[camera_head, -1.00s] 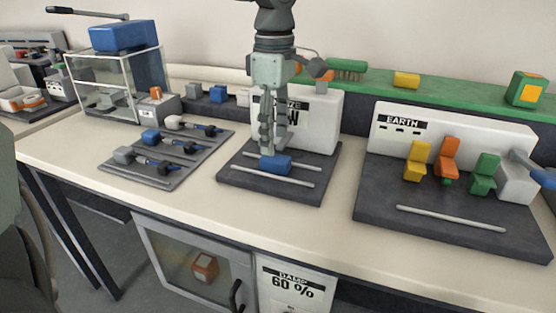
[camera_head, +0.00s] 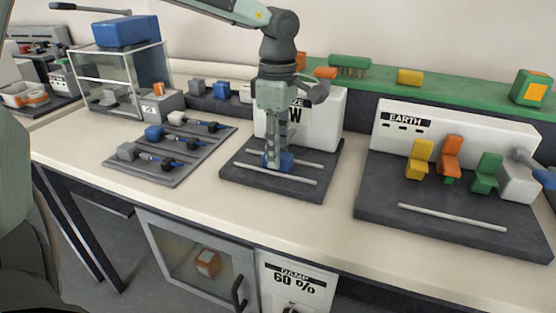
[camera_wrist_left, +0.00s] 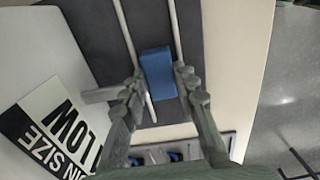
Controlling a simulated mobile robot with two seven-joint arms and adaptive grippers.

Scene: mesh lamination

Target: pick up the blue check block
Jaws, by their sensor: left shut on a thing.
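The blue check block (camera_head: 287,160) is at the dark grey fixture plate (camera_head: 262,184) in the middle of the bench, between two pale rods. My left gripper (camera_head: 277,163) points straight down and is shut on the block, hiding part of it. In the left wrist view the blue block (camera_wrist_left: 158,72) sits between the fingers (camera_wrist_left: 160,78), with the rods on either side. I cannot tell whether it still touches the plate. My right gripper is not in view.
A white upright panel (camera_head: 325,118) stands behind the block. To the right is the EARTH fixture (camera_head: 385,200) with yellow, orange and green pieces. To the left lies a grey tray (camera_head: 185,172) with several handled tools. The bench's front strip is clear.

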